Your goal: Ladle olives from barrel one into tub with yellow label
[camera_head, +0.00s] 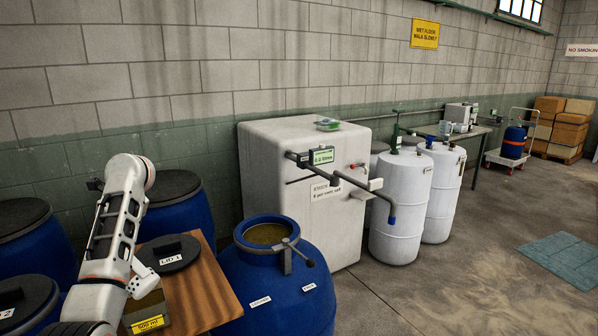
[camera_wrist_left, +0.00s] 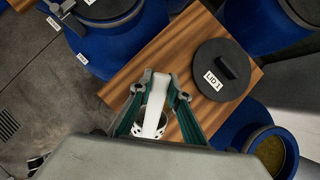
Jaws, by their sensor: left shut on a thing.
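Barrel one (camera_head: 270,290) is a blue drum standing open, with olives in murky brine (camera_head: 266,233) inside its round mouth. Its black lid marked LID 1 (camera_head: 170,253) lies on a wooden table. The tub with a yellow 500 ml label (camera_head: 148,324) stands at the table's near left, partly behind my arm. My left gripper (camera_wrist_left: 160,92) is shut on a white handle (camera_wrist_left: 154,105), apparently the ladle's; a round, bowl-like end shows below it in the left wrist view. The gripper is above the table's left edge, away from the barrel's mouth. My right gripper is not in view.
Lidded blue barrels (camera_head: 180,214) stand behind and left of the table (camera_head: 205,295). A dark clamp with a handle (camera_head: 287,256) sits on barrel one's rim. A big white tank (camera_head: 300,180) with a projecting pipe stands behind it, white drums (camera_head: 400,210) to the right. Floor at right is open.

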